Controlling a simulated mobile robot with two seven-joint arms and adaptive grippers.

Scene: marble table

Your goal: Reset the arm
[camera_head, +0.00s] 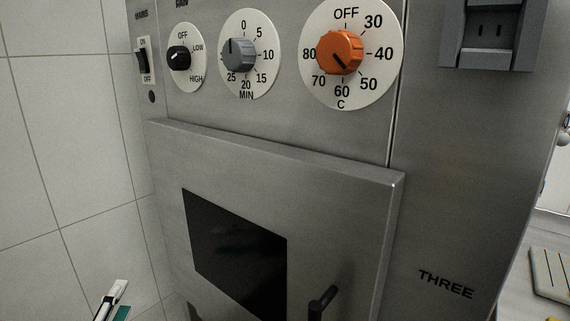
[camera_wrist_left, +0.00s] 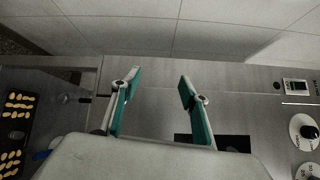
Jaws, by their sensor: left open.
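My left gripper (camera_head: 114,302) shows at the bottom left of the head view, partly cut off by the frame edge. In the left wrist view its two fingers with teal pads (camera_wrist_left: 158,80) stand wide apart. Nothing is between them. The gripper is in front of the white tiled wall, left of the oven door (camera_head: 340,190) and apart from it in the head view. My right gripper is in neither view.
The metal oven has a dark window (camera_head: 238,255), a black handle (camera_head: 322,302), an orange temperature dial (camera_head: 338,52), a grey timer dial (camera_head: 237,54) and a black switch knob (camera_head: 180,57). Yellow pieces on a dark tray (camera_wrist_left: 14,143) show at left in the wrist view.

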